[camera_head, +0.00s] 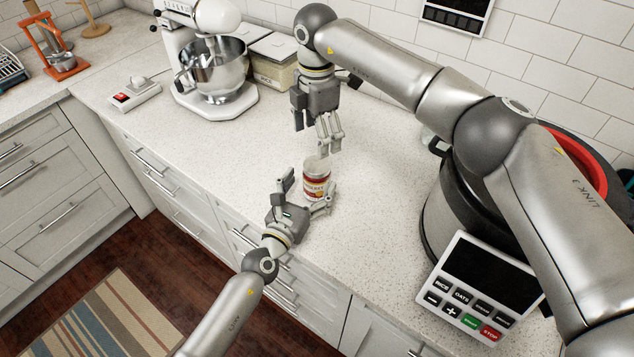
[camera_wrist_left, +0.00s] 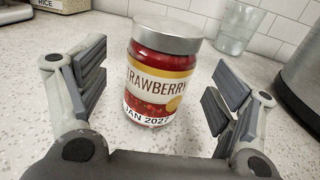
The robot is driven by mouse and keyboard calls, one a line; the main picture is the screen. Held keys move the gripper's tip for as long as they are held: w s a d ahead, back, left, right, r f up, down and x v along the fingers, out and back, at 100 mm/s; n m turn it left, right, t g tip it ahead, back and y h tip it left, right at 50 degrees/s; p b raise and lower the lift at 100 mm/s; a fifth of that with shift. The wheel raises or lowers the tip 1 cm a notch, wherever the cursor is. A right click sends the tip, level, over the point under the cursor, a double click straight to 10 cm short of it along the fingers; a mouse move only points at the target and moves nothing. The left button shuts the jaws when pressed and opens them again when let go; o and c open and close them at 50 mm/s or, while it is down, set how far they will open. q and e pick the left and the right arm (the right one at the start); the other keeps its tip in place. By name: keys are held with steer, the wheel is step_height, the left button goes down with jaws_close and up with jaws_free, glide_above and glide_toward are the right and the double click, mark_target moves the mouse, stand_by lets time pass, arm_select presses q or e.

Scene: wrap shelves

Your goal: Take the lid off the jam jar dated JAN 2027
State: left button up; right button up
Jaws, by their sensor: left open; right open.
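The jam jar (camera_head: 316,183) stands upright on the counter with its lid (camera_head: 317,163) on. In the left wrist view the jar (camera_wrist_left: 160,85) has a strawberry label reading JAN 2027, and its silver lid (camera_wrist_left: 167,34) sits on top. My left gripper (camera_head: 306,197) is open, low at the jar's near side. In its wrist view, one finger stands on each side of the jar, with gaps between. My right gripper (camera_head: 328,147) is open and points down above the jar's lid.
A large cooker (camera_head: 452,205) with a control panel stands to the right. A stand mixer (camera_head: 214,75) and a RICE canister (camera_head: 272,68) stand at the back left. Counter left of the jar is clear.

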mark_target(311, 184)
arm_select(q)
steer(key=x, duration=0.2)
steer(key=shift+w+d, duration=0.2)
arm_select(e)
steer(key=shift+w+d, duration=0.1)
steer(key=shift+w, duration=0.05)
arm_select(q)
steer(key=shift+w, duration=0.3)
arm_select(e)
steer(key=shift+s+a+r, duration=0.1)
steer(key=shift+s+a, duration=0.1)
steer(key=shift+s, duration=0.05)
arm_select(q)
steer(key=shift+d, duration=0.1)
arm_select(e)
steer(key=shift+w, duration=0.1)
arm_select(q)
steer(key=c, duration=1.8)
jaws_close()
arm_select(e)
steer(key=m, duration=0.3)
steer(key=shift+m, duration=0.4)
steer(key=m, duration=0.5)
steer(key=shift+f, duration=4.1)
